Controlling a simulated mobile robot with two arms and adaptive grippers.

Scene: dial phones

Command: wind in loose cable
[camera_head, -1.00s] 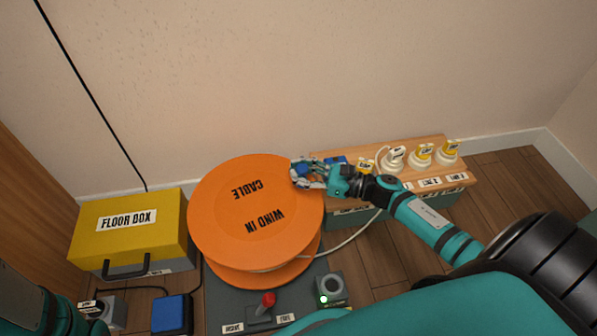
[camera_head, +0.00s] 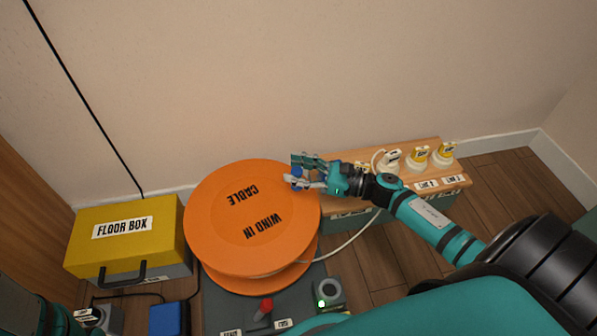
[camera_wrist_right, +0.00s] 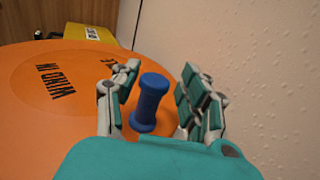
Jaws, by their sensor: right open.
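The large orange cable reel (camera_head: 225,215), marked "WIND IN CABLE", lies flat on a dark base. A blue spool-shaped knob (camera_wrist_right: 148,103) stands upright near its rim. It also shows in part in the head view, between my fingers. The white loose cable (camera_head: 350,240) runs from the reel's right side in a curve up toward the wooden socket board. My right gripper (camera_head: 299,171) is open, its fingers on either side of the knob; the right wrist view shows gaps beside it. Only part of my left arm shows at the lower left; its gripper is out of view.
A yellow floor box (camera_head: 125,235) stands left of the reel. A red lever (camera_head: 265,306) and a green-lit unit (camera_head: 327,291) sit in front. The wooden board (camera_head: 440,180) with labelled plugs runs along the wall (camera_head: 300,80) at right, under my forearm.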

